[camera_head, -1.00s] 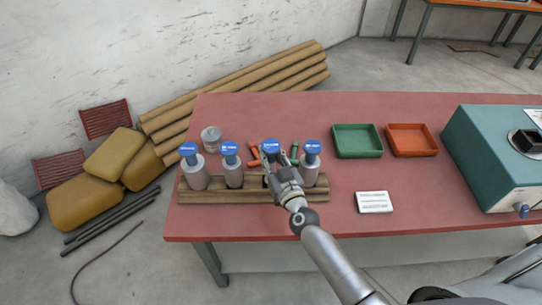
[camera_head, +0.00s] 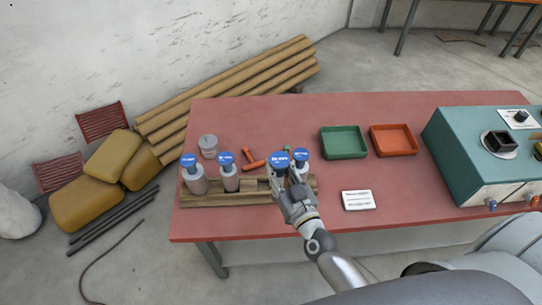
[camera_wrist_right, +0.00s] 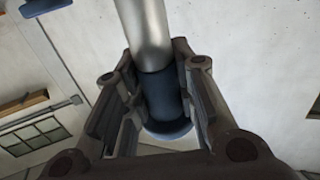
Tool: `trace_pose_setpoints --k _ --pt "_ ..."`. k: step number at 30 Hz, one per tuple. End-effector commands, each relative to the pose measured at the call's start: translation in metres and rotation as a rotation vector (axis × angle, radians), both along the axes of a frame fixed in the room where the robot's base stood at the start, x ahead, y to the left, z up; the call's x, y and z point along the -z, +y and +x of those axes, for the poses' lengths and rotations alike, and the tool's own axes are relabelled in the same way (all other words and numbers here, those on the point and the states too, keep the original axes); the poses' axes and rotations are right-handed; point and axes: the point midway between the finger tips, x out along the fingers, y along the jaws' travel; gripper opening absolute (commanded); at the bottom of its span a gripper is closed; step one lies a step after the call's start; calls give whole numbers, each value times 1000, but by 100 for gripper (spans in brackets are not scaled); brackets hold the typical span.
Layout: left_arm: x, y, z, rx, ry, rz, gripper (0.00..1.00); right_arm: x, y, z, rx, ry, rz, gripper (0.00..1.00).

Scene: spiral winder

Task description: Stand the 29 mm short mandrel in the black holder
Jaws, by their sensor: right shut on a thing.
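My right gripper (camera_head: 287,182) is shut on a blue-capped mandrel (camera_head: 279,160) above the wooden rack (camera_head: 235,198). In the right wrist view the gripper's fingers (camera_wrist_right: 158,88) close around the dark blue neck of this grey metal mandrel (camera_wrist_right: 147,32). Its cap label is too small to read, so I cannot confirm 29 mm. Three similar mandrels, a left one (camera_head: 197,182), a second (camera_head: 230,181) and a right one (camera_head: 302,156), are at the rack. My left gripper is not in view.
A green tray (camera_head: 344,155) and an orange tray (camera_head: 393,152) lie between rack and machine. A white card (camera_head: 357,201) lies near the front. A grey round container (camera_head: 208,141) and orange pieces (camera_head: 253,165) lie behind the rack. The red table (camera_head: 300,107) has free room at the back.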

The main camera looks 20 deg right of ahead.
Motion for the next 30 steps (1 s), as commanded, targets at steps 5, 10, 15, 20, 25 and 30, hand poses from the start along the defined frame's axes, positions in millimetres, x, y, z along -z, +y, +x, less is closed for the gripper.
trace_pose_setpoints --k 5,10,15,20,25,30 --pt "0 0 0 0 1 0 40 -10 -2 -23 2 -2 0 0" --pt "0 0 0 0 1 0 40 -18 -2 -31 1 -3 2 0" --pt "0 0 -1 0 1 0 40 -30 -3 -32 3 -5 2 0" --pt "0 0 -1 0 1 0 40 -40 -3 -33 3 -4 2 0" --pt "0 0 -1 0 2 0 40 -50 -2 -32 2 -4 2 0" --pt "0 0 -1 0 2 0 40 -60 -3 -32 2 -4 2 0"
